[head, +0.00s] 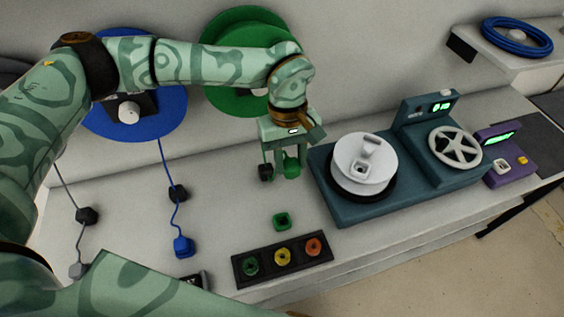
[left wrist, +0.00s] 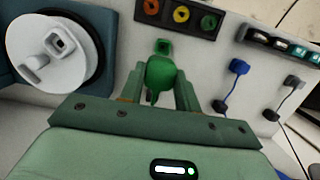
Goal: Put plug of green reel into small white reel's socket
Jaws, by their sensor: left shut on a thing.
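My left gripper (head: 290,174) is shut on the green plug (head: 291,164) and holds it above the table. In the left wrist view the green plug (left wrist: 160,76) sits between the two fingers. The green reel (head: 222,102) is on the wall behind my left arm, which partly covers it. The small white reel (head: 345,180) lies on a teal machine, to the right of the gripper. Its square white socket (head: 361,166) faces up, next to a white knob (head: 371,146). The socket (left wrist: 58,42) also shows at upper left in the left wrist view. My right gripper is not in view.
A small green square piece (head: 282,221) lies below the gripper, before a dark panel (head: 240,272) with green, yellow and red rings. The teal machine (head: 345,214) has a raised spoked white wheel (head: 455,147). A blue plug (head: 183,246) and grey plug (head: 78,270) lie left.

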